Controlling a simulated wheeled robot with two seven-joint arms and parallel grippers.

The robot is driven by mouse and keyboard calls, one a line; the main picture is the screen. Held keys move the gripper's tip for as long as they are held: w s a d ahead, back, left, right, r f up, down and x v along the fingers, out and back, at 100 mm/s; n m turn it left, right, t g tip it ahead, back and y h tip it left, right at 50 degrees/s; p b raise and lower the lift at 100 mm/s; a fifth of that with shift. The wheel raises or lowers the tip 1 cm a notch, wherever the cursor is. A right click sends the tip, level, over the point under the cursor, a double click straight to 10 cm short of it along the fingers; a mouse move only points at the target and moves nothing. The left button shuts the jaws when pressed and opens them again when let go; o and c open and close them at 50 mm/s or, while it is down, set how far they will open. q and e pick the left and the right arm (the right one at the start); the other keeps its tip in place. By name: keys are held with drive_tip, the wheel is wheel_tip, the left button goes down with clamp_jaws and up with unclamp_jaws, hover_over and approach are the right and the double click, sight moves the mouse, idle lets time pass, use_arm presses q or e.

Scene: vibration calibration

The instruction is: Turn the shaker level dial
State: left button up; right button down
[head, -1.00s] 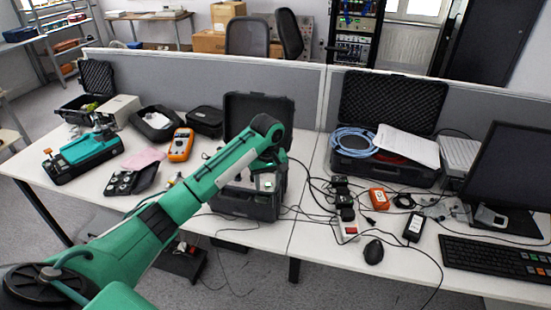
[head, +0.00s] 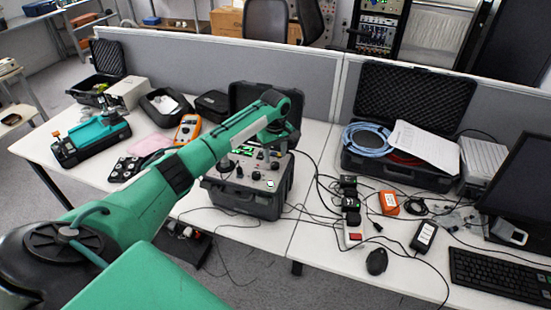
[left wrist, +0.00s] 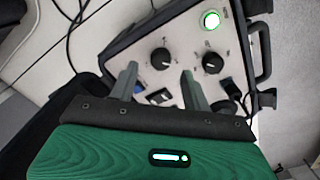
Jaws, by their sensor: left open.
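The shaker unit is a dark open case (head: 243,201) with a light control panel on the middle of the desk. In the left wrist view its panel (left wrist: 183,48) carries two black dials, a left one (left wrist: 161,58) and a right one (left wrist: 212,62), and a green-lit button (left wrist: 211,20). I cannot tell which dial sets the level. My left gripper (left wrist: 158,80) is open and empty, pointing at the panel, with the left dial in view between and beyond its fingertips. In the head view my left arm hides part of the case. My right gripper is not in view.
An orange multimeter (head: 187,129) and a teal device (head: 97,138) are on the left. Right of the shaker are loose cables, a power strip (head: 354,231), an orange box (head: 389,203), a mouse (head: 376,261) and a keyboard (head: 503,275). A divider (head: 215,65) stands behind.

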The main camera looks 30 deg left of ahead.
sight(275, 164)
use_arm(q)
wheel_tip(275, 164, down, 3)
drive_tip(key=shift+s+f, duration=0.1)
drive_tip(key=shift+f, duration=0.35)
drive_tip(key=shift+r, duration=0.1)
drive_tip(key=c, duration=1)
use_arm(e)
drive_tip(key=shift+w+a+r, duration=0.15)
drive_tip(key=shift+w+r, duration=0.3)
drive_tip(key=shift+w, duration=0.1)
use_arm(q)
drive_tip(key=shift+p, duration=0.3)
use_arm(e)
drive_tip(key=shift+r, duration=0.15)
